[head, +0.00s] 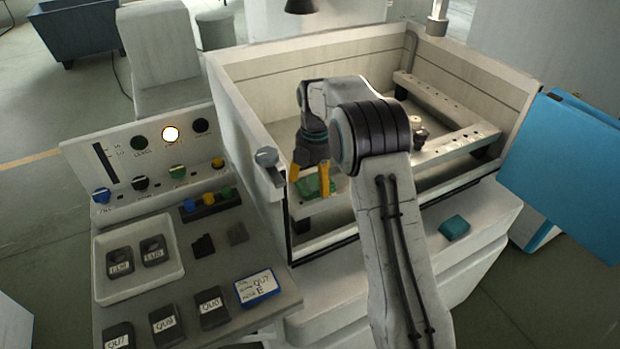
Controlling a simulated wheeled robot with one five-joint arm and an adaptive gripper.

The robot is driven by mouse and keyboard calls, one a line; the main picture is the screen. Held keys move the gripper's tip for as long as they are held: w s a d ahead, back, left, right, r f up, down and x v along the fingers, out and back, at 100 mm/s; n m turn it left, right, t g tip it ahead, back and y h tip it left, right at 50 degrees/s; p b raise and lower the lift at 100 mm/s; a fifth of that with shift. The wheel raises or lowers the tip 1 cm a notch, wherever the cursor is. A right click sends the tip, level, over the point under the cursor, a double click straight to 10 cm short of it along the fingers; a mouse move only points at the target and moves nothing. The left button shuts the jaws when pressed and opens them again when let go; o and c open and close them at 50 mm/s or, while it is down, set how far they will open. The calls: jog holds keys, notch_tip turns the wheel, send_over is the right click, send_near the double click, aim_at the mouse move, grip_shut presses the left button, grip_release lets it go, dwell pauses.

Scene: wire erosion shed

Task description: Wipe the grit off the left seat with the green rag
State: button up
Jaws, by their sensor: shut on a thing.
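My gripper (309,176), with yellow fingertips, points down inside the open tank at its left side. It is shut on the green rag (313,188), which is bunched below and between the fingers. The rag is at the pale left rail (341,186), which looks like the left seat. I cannot tell whether the rag presses on it. My arm and gripper hide much of this rail, and I can make out no grit on it.
The tank wall (238,110) stands close left of my gripper. A drilled rail (445,100) and a small knobbed part (419,136) are farther right. A teal block (454,227) lies on the front ledge. A control panel (150,165) and a tray (104,287) are at left.

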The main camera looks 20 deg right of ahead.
jog(key=shift+w+d+p, duration=0.2)
jog(key=shift+d+p, duration=0.2)
jog(key=shift+d, duration=0.6)
jog(key=shift+w+d+p, duration=0.2)
jog(key=shift+d+p, duration=0.2)
jog(key=shift+d, duration=0.6)
jog(key=shift+w+d+p, duration=0.1)
jog(key=shift+d+p, duration=0.25)
jog(key=shift+d, duration=0.15)
jog(key=shift+w+r, duration=0.1)
jog(key=shift+r, duration=0.05)
jog(key=shift+a, duration=0.75)
jog(key=shift+s+a, duration=0.35)
jog(key=shift+a, duration=0.1)
jog(key=shift+s+a+f+b, duration=0.2)
jog(key=shift+a+b, duration=0.1)
jog(key=shift+a, duration=0.7)
jog(key=shift+s+a+f+b, duration=0.1)
jog(key=shift+s+a+b, duration=0.15)
jog(key=shift+a, duration=0.7)
